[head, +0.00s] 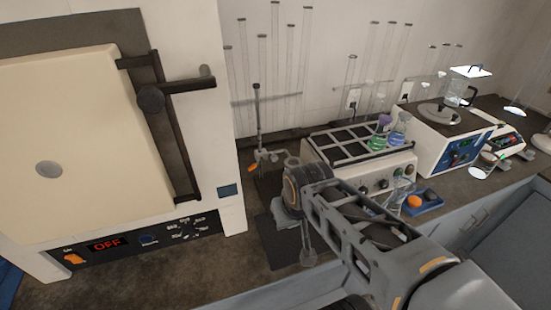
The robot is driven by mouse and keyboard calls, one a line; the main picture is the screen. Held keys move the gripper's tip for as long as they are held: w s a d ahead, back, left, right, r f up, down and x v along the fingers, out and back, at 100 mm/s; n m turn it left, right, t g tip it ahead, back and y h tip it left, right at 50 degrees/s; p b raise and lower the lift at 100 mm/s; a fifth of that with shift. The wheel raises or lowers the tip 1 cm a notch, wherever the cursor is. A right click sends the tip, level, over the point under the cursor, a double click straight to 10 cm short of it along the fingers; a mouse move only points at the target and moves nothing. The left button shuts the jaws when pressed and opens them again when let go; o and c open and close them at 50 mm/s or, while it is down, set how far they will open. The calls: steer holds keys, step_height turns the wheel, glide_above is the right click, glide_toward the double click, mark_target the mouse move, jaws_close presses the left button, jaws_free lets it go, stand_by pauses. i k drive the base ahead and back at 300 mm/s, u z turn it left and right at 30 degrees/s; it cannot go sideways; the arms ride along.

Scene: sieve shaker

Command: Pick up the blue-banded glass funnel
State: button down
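My arm reaches in from the lower right, and my gripper (304,236) is over the bench beside the white oven. Its fingers are small and partly hidden by my wrist, so I cannot tell whether they are open or shut. A clear glass rim (292,160) shows just behind my wrist; I cannot tell whether it belongs to the funnel. No blue band can be made out there. A clear glass vessel (399,190) stands right of my arm, by a blue tray (430,205).
The white oven (222,110) fills the left; its display reads OFF. A stand (258,120) rises behind my wrist. A shaker (365,160) with coloured flasks stands centre right, with another white device (440,135) beyond. Tall glass tubes line the wall. A dark mat (275,245) lies below my gripper.

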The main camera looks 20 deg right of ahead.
mark_target(403, 185)
steer(key=u, duration=0.05)
steer(key=k, duration=1)
steer(key=u, duration=0.35)
steer(key=i, duration=0.7)
steer(key=z, duration=1.9)
